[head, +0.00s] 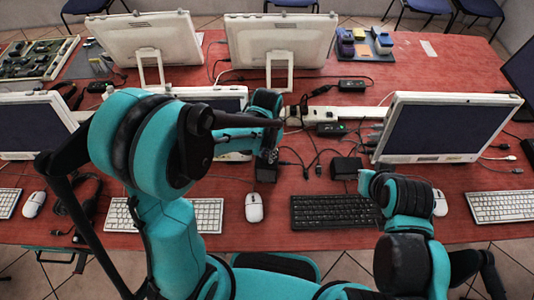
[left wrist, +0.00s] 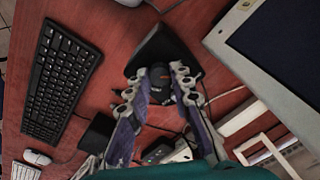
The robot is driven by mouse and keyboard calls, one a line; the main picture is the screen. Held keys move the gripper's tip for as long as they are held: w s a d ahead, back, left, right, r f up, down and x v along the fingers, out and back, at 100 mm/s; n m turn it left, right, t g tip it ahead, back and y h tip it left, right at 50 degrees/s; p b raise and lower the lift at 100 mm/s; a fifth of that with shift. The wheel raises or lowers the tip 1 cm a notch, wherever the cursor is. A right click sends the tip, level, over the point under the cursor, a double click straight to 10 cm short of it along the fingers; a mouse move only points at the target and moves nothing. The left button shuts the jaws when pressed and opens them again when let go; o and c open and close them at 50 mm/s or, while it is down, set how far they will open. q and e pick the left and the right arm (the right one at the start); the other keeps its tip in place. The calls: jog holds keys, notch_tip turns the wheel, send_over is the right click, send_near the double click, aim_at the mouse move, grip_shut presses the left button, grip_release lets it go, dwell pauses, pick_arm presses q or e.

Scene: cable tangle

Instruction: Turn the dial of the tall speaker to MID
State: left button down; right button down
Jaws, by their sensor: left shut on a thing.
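My left gripper (head: 271,150) reaches down over the middle of the table. In the left wrist view its two fingers (left wrist: 158,80) are closed around a small dark round knob, which looks like the dial (left wrist: 160,74).
A black keyboard (head: 337,212) and a white mouse (head: 254,207) lie in front of the boxes. A monitor (head: 435,130) stands to the right. Loose cables, a power strip (head: 300,115) and black adapters lie behind. Bare red table shows between them.

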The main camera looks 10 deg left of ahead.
aim_at(267, 157)
pick_arm(q)
jog(key=m, duration=0.4)
jog(key=shift+m, duration=0.3)
jog(key=m+b, duration=0.1)
jog(key=m, duration=0.3)
jog(key=shift+m, duration=0.4)
jog(key=c, duration=1.3)
grip_release()
jog(key=shift+r, duration=0.1)
notch_tip(267, 157, up, 8)
jog(key=shift+f, duration=0.1)
